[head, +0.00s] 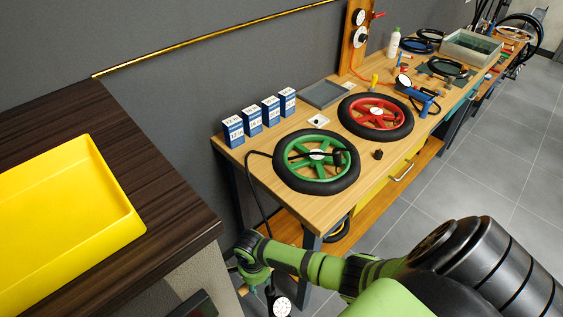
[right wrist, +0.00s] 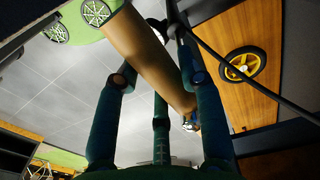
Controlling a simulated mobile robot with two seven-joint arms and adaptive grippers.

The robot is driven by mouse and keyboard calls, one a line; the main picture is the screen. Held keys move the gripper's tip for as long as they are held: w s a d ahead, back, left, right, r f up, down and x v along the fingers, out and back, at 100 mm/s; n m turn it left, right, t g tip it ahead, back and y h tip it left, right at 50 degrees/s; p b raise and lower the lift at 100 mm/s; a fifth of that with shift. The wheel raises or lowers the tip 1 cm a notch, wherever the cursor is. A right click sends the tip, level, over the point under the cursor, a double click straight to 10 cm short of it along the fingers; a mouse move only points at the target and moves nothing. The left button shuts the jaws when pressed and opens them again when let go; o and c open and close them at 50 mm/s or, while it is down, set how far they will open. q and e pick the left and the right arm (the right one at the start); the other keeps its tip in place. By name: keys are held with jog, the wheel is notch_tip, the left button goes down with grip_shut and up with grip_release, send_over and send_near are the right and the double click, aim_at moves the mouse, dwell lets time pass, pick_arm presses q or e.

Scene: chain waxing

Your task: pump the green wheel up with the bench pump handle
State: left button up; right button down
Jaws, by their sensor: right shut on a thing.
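The green wheel (head: 298,163), with a black tyre, lies flat on the wooden bench. A black hose (head: 257,187) runs from near its hub over the bench's left end and down. My right gripper (head: 256,268) is low beside that end. In the right wrist view its fingers (right wrist: 152,55) are shut on a tan, wood-coloured bar, which looks like the pump handle (right wrist: 148,52). A round white gauge (head: 283,306) shows below the gripper at the bottom edge. The pump body is mostly hidden. My left gripper is not in view.
A red wheel (head: 349,116), several blue-white boxes (head: 233,132) and a grey tray (head: 322,94) share the bench (head: 376,168). A dark counter (head: 172,208) with a yellow tray (head: 126,231) stands at left. A yellow-rimmed wheel (right wrist: 230,72) lies on wood. Right floor is clear.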

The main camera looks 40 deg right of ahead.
jog(key=r, duration=0.1)
jog(key=r+p, duration=0.1)
jog(key=w+r, duration=0.1)
jog(key=shift+w+a+r+p, duration=0.1)
jog(key=shift+a+r+p, duration=0.2)
jog(key=shift+r, duration=0.05)
jog(key=shift+r+t, duration=0.3)
jog(key=shift+r, duration=0.05)
pick_arm(q)
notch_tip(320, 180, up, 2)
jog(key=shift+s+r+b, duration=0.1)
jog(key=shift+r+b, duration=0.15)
jog(key=shift+b, duration=0.1)
pick_arm(e)
notch_tip(320, 180, up, 19)
jog(key=shift+s+d, duration=0.2)
jog(key=shift+s, duration=0.05)
